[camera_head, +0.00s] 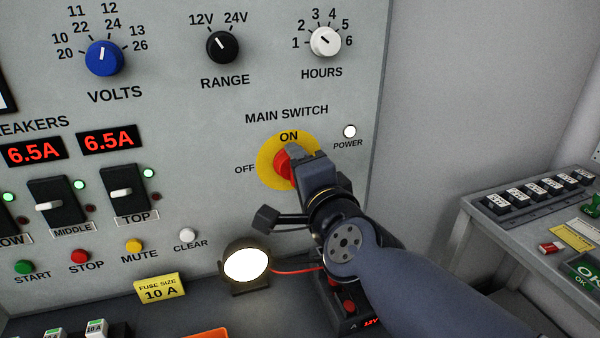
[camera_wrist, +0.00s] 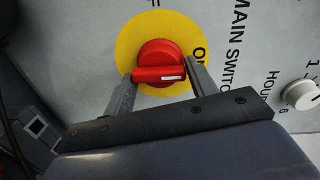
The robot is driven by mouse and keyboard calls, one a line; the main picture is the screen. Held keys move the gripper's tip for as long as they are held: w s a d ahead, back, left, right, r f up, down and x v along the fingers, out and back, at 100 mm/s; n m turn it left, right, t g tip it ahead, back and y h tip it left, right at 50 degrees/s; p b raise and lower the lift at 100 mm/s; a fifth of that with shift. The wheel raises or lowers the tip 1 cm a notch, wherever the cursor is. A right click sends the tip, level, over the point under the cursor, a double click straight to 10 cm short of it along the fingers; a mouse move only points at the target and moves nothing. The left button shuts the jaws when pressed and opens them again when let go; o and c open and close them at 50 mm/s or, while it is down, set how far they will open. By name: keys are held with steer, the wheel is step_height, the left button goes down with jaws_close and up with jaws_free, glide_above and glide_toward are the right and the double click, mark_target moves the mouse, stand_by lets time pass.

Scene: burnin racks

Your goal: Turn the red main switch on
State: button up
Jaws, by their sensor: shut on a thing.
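The red main switch (camera_head: 282,167) is a round knob with a raised bar handle on a yellow disc (camera_head: 264,150) of the grey panel. My gripper (camera_head: 298,165) covers much of it in the head view. In the wrist view, the red switch (camera_wrist: 160,62) sits between my two fingers (camera_wrist: 160,82), which are shut on its bar near both ends. The OFF label (camera_head: 245,169) is left of the disc in the head view. The POWER lamp (camera_head: 349,131) is lit white.
The white HOURS knob (camera_head: 325,41) is above the switch. A lit round lamp (camera_head: 246,264) stands below left, near my arm. Breaker switches (camera_head: 121,193) are to the left. A side bench (camera_head: 482,225) with small parts is at the right.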

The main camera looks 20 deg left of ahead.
steer(key=shift+r, duration=0.25)
steer(key=o, duration=0.7)
steer(key=shift+o, duration=0.5)
steer(key=shift+f, duration=0.1)
steer(key=f+p+v, duration=0.1)
steer(key=p+v, duration=0.4)
steer(key=v, duration=0.5)
steer(key=shift+s+d+r, duration=0.25)
steer(key=shift+s+r, duration=0.1)
steer(key=shift+r, duration=0.15)
steer(key=shift+w+a, duration=0.1)
